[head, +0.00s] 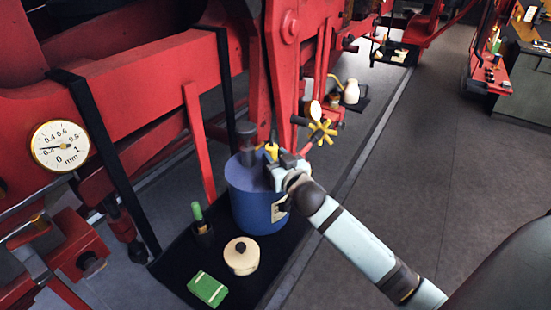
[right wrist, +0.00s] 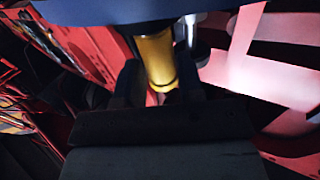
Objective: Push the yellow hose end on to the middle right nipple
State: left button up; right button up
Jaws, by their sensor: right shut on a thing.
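My right gripper (head: 277,168) is at the upper right side of the blue cylinder (head: 257,200), against the red machine. In the right wrist view its two dark fingers (right wrist: 157,85) are shut on the yellow hose end (right wrist: 155,58). The hose end runs up from the fingers towards a blue surface at the top of that view. A small yellow piece (head: 271,151) shows just above the gripper in the head view. A pale metal stub (right wrist: 190,30) shows beside the hose end; I cannot tell whether it is a nipple. The middle right nipple cannot be made out. My left gripper is not in view.
The cylinder stands on a black tray (head: 178,268) with a cream round pot (head: 241,256), a green-topped bottle (head: 202,224) and a green block (head: 207,289). A yellow valve wheel (head: 322,131) is just right of the gripper. The grey floor (head: 420,180) at right is clear.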

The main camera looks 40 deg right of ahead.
aim_at(275, 148)
jog(key=shift+r+p, duration=1.35)
jog(key=shift+r, duration=1.35)
